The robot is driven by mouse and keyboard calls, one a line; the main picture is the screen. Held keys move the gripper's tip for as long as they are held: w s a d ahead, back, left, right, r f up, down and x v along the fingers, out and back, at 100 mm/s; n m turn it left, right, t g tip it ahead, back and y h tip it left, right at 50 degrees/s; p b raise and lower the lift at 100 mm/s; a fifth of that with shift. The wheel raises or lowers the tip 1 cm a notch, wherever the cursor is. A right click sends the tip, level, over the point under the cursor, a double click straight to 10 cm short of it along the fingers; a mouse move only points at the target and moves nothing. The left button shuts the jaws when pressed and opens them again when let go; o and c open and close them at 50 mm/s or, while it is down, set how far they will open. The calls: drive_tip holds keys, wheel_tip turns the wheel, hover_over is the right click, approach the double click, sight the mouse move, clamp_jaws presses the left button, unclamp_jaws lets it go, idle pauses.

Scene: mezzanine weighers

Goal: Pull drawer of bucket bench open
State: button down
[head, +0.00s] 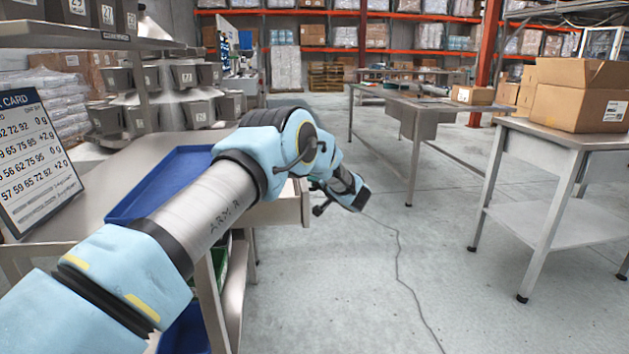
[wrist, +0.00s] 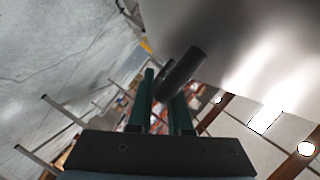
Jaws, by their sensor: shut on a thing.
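The bucket bench (head: 85,185) is the grey metal bench at the left in the head view. Its drawer (head: 272,213) sticks out from the bench's right side, with part of its pale inside showing. My gripper (head: 316,186) is at the drawer's outer end, mostly hidden behind my arm. In the wrist view the two dark green fingers of my gripper (wrist: 164,92) are shut on a dark round bar handle (wrist: 184,70). The smooth metal drawer front (wrist: 235,45) fills the upper right there.
A blue tray (head: 130,208) lies on the bench, partly behind my arm. Grey buckets (head: 190,77) stand on racks behind it. A steel table with a cardboard box (head: 580,97) stands at the right.

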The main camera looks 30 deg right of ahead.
drive_tip(key=shift+s+d, duration=0.15)
drive_tip(key=shift+d, duration=0.1)
drive_tip(key=c, duration=0.8)
unclamp_jaws()
drive_tip(key=shift+c, duration=0.2)
drive_tip(key=v, duration=1)
drive_tip(key=shift+s, duration=0.35)
drive_tip(key=shift+r, duration=0.15)
